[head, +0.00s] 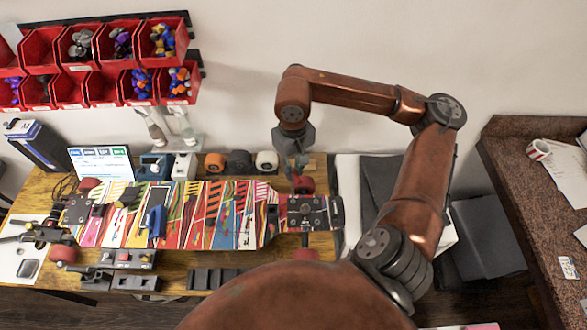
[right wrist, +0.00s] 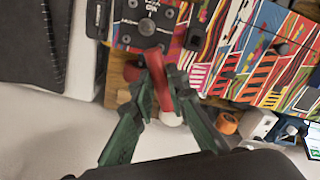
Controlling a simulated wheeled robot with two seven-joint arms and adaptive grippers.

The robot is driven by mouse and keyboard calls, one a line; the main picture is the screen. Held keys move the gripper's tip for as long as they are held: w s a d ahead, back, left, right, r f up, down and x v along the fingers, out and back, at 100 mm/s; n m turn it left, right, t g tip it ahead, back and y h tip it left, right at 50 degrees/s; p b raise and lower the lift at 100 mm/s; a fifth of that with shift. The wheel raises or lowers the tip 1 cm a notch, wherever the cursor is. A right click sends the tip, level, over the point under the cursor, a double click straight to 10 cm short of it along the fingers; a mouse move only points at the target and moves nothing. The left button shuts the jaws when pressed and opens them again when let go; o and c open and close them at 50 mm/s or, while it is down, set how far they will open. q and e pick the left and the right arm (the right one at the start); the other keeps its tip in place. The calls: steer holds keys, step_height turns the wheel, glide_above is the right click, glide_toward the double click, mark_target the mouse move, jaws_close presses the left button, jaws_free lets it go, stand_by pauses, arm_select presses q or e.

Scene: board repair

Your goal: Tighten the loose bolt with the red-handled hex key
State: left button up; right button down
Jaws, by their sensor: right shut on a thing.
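My right gripper (head: 300,160) reaches down over the back edge of the bench, at the right end of the skateboard (head: 222,225). In the right wrist view its green fingers (right wrist: 158,88) are shut on a long red piece, which looks like the handle of the red-handled hex key (right wrist: 160,74). The key's shaft is hard to make out. Just beyond it is the dark metal truck plate (head: 306,211) with several bolt heads; it also shows in the right wrist view (right wrist: 143,22). Which bolt is loose I cannot tell. My left gripper is out of view.
A red wheel (head: 303,184) sits close below the right gripper. Orange, dark and white rolls (head: 239,161) and a small screen (head: 101,163) stand along the back. Red bins (head: 122,42) hang on the wall. A black item (head: 382,180) lies right of the bench.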

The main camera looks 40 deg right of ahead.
steer(key=shift+f, duration=1)
steer(key=m, duration=0.4)
stand_by(0.4)
steer(key=shift+a+m, duration=0.1)
steer(key=shift+m, duration=1.9)
steer(key=shift+w, duration=0.1)
